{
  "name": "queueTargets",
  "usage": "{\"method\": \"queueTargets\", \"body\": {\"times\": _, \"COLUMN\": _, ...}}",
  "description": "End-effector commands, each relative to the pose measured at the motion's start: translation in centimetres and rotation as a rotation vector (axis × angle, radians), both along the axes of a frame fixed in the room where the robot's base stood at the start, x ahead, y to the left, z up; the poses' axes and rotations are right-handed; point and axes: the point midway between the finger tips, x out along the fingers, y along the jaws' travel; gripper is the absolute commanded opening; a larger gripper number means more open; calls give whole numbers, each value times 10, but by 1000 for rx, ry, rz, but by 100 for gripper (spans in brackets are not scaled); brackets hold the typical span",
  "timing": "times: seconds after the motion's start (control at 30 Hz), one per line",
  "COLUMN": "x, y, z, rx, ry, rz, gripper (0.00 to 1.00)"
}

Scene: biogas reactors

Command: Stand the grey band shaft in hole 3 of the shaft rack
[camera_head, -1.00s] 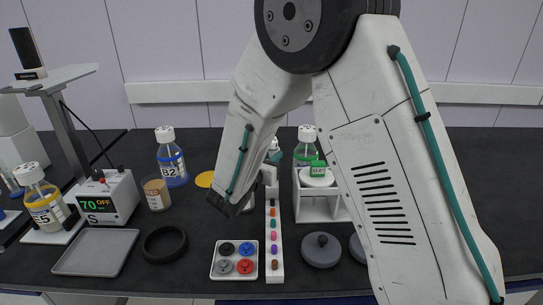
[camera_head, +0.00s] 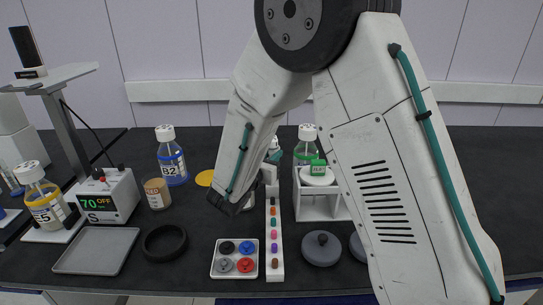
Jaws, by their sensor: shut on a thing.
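My gripper (camera_head: 268,175) is mostly hidden behind my own forearm, near the back end of a narrow white strip. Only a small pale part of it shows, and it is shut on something. The fingertips and the held thing are hidden. I cannot make out the grey band shaft. The narrow white strip (camera_head: 275,264) has a row of several coloured spots and runs from front to back in the middle of the bench. I cannot tell whether it is the shaft rack, and no hole numbers are readable.
A small white tray (camera_head: 215,273) with black, blue, grey and red knobbed pieces sits left of the strip. A dark ring (camera_head: 165,243) and grey tray (camera_head: 95,250) lie further left. A white stand (camera_head: 312,207) and a grey knobbed disc (camera_head: 321,249) are to the right.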

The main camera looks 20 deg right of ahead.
Motion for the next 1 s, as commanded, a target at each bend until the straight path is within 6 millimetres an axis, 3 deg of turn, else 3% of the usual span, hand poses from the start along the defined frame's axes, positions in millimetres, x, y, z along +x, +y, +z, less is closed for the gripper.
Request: {"method": "queueTargets", "body": {"times": 1.0, "x": 0, "y": 0, "z": -6, "rx": 0, "ry": 0, "rz": 0, "gripper": 0}}
